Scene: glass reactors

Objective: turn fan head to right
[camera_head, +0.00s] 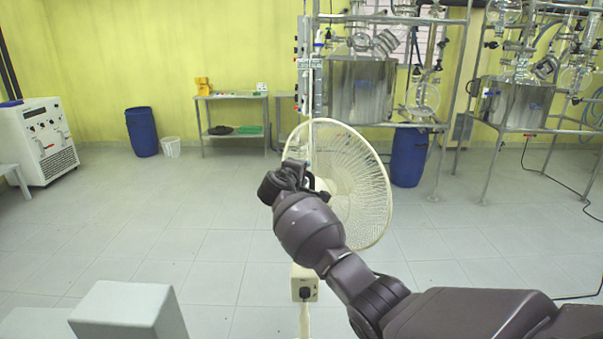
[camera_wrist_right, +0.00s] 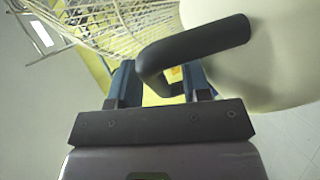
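The fan is off-white, with a round wire cage (camera_head: 362,185) tilted right in the head view and a switch box (camera_head: 305,282) below on its post. In the wrist view its cage (camera_wrist_right: 110,22) is at top left and its smooth cream housing (camera_wrist_right: 270,60) at right. A bent black handle (camera_wrist_right: 195,45) sticks out from the housing. My right gripper (camera_head: 290,180) is at the fan head, partly hiding it. In the wrist view its fingers (camera_wrist_right: 160,85) stand apart, with the handle's bend passing over and between them; firm contact is not clear. My left gripper is not in view.
Grey blocks (camera_head: 130,312) are at the lower left. A white cabinet (camera_head: 38,142), a blue barrel (camera_head: 142,131) and a small table (camera_head: 232,97) are farther back. Glass reactors on metal frames (camera_head: 360,90) stand at the back right. Floor left of the fan is clear.

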